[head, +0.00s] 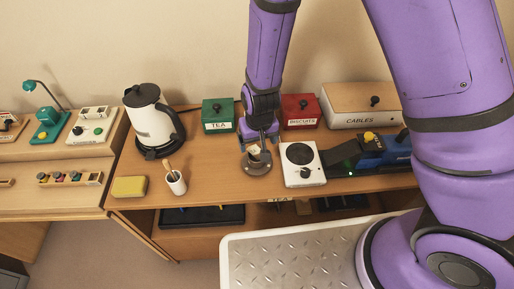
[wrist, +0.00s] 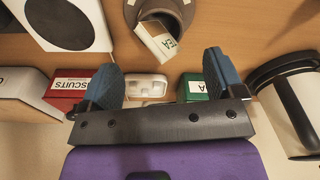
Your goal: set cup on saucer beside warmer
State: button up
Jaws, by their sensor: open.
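My gripper (head: 259,139) points down in front of the tea and biscuits boxes, left of the warmer. In the wrist view, its two blue fingers (wrist: 161,64) are apart with nothing between them. Just beyond the fingertips is a grey-brown round dish (head: 257,168), also in the wrist view (wrist: 187,12). A pale packet (wrist: 157,40) lettered "EA" leans out of its dark middle. I cannot tell whether this is the saucer alone or a cup on it. The warmer (head: 291,178), white with a black plate, stands right of it. A white cup (head: 177,187) holding sticks stands further left.
A kettle (head: 152,122) stands left; a yellow sponge (head: 129,186) lies near the desk's front edge. The green tea box (head: 218,114), red biscuits box (head: 300,111) and cables box (head: 357,104) line the back. Blue equipment (head: 383,154) is right of the warmer.

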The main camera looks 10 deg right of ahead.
jog(key=r, duration=0.5)
jog(key=shift+s, duration=0.3)
jog(key=s+d+r+y, duration=0.1)
jog(key=d+r, duration=0.3)
jog(key=r, duration=0.3)
jog(key=d+r+m+t, duration=0.1)
jog(key=d+r, duration=0.3)
jog(key=r, duration=0.3)
jog(key=s+d+r+y, duration=0.1)
jog(key=d+r, duration=0.3)
jog(key=r, duration=0.3)
jog(key=s+d+r+m+t+h, duration=0.1)
jog(key=s+d+r+t+h, duration=0.1)
jog(key=s+d+r, duration=1)
jog(key=s, duration=0.3)
jog(key=shift+s+d+r+m+t, duration=0.2)
jog(key=shift+r+m+t, duration=0.1)
jog(key=shift+t, duration=0.1)
jog(key=shift+w, duration=0.1)
